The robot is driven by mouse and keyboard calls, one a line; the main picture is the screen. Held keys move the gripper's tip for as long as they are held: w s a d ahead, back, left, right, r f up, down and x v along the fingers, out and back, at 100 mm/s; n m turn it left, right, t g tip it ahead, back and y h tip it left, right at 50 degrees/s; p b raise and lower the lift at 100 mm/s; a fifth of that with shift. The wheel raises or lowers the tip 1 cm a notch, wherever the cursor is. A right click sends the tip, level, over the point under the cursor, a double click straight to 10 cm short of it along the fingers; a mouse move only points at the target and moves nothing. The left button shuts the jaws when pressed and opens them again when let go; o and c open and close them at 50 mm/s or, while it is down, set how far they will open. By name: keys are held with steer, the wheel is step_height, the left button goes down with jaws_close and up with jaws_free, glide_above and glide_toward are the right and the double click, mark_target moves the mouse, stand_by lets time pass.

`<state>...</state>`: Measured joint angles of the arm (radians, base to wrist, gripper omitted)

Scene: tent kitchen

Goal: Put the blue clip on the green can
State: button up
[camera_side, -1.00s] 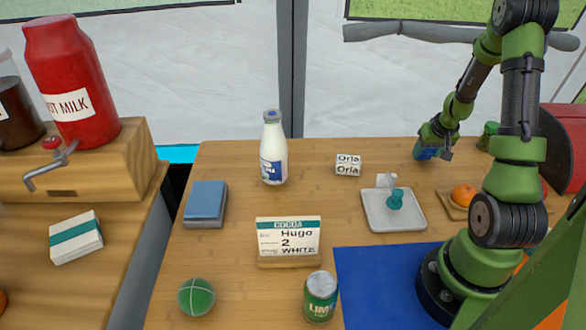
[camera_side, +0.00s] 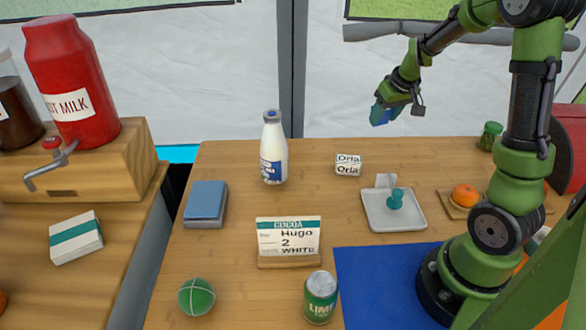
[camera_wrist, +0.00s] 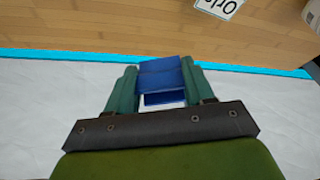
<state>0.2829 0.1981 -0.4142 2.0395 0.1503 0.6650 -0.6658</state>
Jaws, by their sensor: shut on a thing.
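My gripper (camera_side: 384,108) is raised above the back of the table, in front of the tent wall. It is shut on the blue clip (camera_side: 379,117). The wrist view shows the blue clip (camera_wrist: 160,76) between the two green fingers (camera_wrist: 158,88). The green can (camera_side: 320,298), with a lime label and a silvery top, stands upright at the front of the table. It is well apart from my gripper, toward the lower left in the side view. Nothing rests on its top.
A cocoa sign (camera_side: 288,240) stands just behind the can. A milk bottle (camera_side: 273,150), a white Orla box (camera_side: 348,165) and a grey tray (camera_side: 408,222) with a teal pin stand farther back. A green ball (camera_side: 196,297) lies at front left.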

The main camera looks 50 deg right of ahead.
steer(key=w+a+r+n+y, duration=0.2)
steer(key=a+n, duration=0.4)
steer(key=a, duration=0.8)
steer(key=w+a+r+n+y, duration=0.15)
steer(key=a+n, duration=0.55)
steer(key=a, duration=0.7)
step_height(320, 180, up, 3)
steer(key=n+g+y, duration=0.1)
steer(key=n+g, duration=0.6)
steer(key=n, duration=1.2)
glide_above(322, 283)
steer(key=w+d, duration=0.1)
steer(key=shift+f, duration=3.95)
